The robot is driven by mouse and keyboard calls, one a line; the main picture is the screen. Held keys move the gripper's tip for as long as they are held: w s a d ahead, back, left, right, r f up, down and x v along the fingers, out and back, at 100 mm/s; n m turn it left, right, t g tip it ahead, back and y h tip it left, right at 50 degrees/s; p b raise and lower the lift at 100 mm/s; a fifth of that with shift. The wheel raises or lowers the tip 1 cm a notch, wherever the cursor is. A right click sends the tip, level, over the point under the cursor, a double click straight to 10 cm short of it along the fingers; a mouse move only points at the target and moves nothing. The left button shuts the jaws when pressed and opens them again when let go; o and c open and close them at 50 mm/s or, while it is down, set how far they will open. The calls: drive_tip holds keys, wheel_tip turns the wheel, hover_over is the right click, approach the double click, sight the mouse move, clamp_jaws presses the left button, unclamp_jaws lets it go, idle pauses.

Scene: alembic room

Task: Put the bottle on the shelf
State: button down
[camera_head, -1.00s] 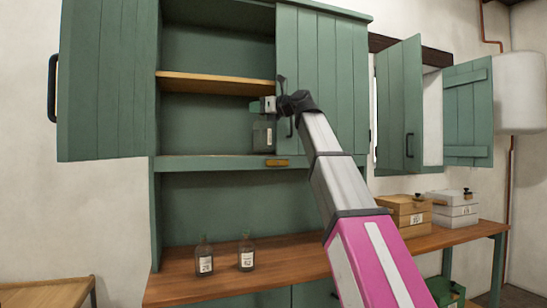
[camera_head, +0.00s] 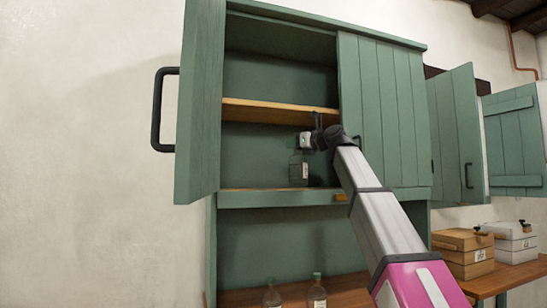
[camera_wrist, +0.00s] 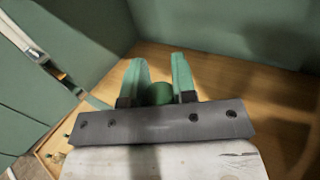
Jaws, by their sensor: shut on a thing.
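The bottle (camera_head: 298,172) is clear glass with a pale label and hangs upright below my gripper (camera_head: 305,143). My gripper is shut on its top; in the wrist view the green cap (camera_wrist: 160,93) sits between the two fingers. The bottle is at the opening of the green wall cabinet's lower compartment, below the wooden shelf board (camera_head: 275,112). Its base is close to the compartment floor (camera_head: 250,190); I cannot tell whether it touches. The wrist view shows a wooden surface (camera_wrist: 215,75) under the fingers.
The cabinet's left door (camera_head: 200,100) stands wide open; the right door (camera_head: 385,115) is beside my arm. Two more bottles, one here (camera_head: 272,297) and another (camera_head: 317,292), stand on the counter below. A wooden box (camera_head: 463,248) and a white box (camera_head: 512,240) are at right.

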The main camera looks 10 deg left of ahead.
drive_tip(key=f+x, duration=0.1)
drive_tip(key=x, duration=1.1)
drive_tip(key=shift+a+f, duration=0.3)
drive_tip(key=shift+a, duration=0.1)
drive_tip(key=shift+w+f, duration=0.1)
drive_tip(key=c, duration=0.9)
unclamp_jaws()
drive_tip(key=v, duration=1.2)
